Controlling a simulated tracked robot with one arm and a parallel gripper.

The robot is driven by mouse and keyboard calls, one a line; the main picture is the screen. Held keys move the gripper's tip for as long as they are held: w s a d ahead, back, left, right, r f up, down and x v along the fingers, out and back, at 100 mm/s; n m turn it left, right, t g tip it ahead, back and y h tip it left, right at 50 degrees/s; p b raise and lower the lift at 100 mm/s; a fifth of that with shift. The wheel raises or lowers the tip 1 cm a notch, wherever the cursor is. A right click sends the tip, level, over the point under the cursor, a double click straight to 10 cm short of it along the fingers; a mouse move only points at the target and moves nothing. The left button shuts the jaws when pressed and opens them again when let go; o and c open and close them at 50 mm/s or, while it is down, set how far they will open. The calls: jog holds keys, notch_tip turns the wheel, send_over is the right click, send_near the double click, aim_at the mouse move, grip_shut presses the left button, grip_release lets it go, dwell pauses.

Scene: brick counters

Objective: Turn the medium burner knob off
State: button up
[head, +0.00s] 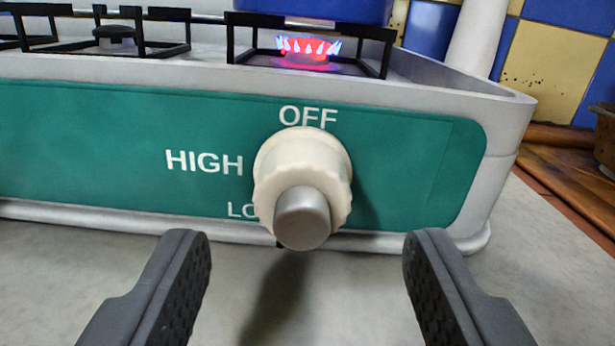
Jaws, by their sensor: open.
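A cream scalloped burner knob (303,165) sits on the green front panel (100,150) of the stove. Its grey rounded handle (302,217) points down and toward me, on the side away from the OFF label (308,116). HIGH (204,162) is printed to the left, and a label starting "LO" is partly hidden behind the knob. A lit burner (308,50) with red and bluish flames shows above. My gripper (306,260) is open and empty, with its two dark fingers wide apart below and on either side of the knob, not touching it.
A blue pot (320,10) sits on the black grate over the flame. Another grate (115,35) with an unlit burner is at the left. The grey counter (60,270) in front is clear. A brown basket-like object (605,140) stands at the right edge.

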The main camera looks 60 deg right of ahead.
aim_at(302, 189)
jog(key=shift+x, duration=1.2)
